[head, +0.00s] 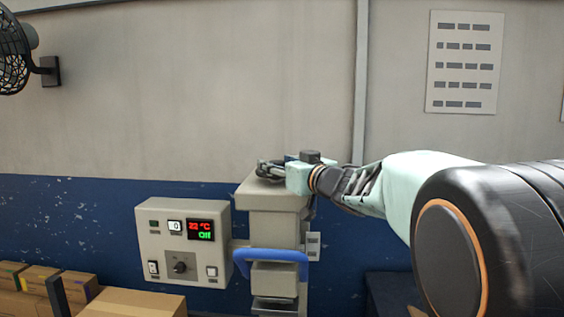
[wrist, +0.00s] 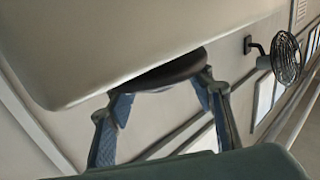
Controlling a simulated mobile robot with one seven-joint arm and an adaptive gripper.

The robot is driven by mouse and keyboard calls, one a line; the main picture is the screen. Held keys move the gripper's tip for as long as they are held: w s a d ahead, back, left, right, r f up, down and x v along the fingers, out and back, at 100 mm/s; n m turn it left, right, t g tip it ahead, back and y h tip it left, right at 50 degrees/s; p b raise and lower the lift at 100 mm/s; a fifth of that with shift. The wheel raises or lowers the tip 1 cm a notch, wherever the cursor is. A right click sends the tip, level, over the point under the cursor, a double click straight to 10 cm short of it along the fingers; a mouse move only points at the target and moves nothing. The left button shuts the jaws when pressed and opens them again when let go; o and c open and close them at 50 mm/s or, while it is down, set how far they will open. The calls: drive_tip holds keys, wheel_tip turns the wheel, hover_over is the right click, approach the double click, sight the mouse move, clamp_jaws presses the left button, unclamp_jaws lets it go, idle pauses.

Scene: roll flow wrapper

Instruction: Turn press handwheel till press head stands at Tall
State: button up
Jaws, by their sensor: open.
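The press (head: 274,222) is a beige column in the middle of the head view, with a blue bar (head: 270,255) across its front. My gripper (head: 270,168) is at the top of the column. The dark handwheel is mostly hidden there by the gripper. In the wrist view, a dark round rim (wrist: 168,73), apparently the handwheel, shows under a large beige surface. My open gripper's fingers (wrist: 162,90) stand on either side of this rim; I cannot tell whether they touch it. The press head's height and any Tall mark are not readable.
A control box (head: 184,244) with a lit display reading 22 °C and Off stands left of the press. Cardboard boxes (head: 135,303) lie at lower left. A fan (head: 14,50) is on the wall. My arm fills the right side.

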drive_tip(key=shift+w+a, duration=0.3)
drive_tip(key=shift+w, duration=0.15)
drive_tip(key=c, duration=1.2)
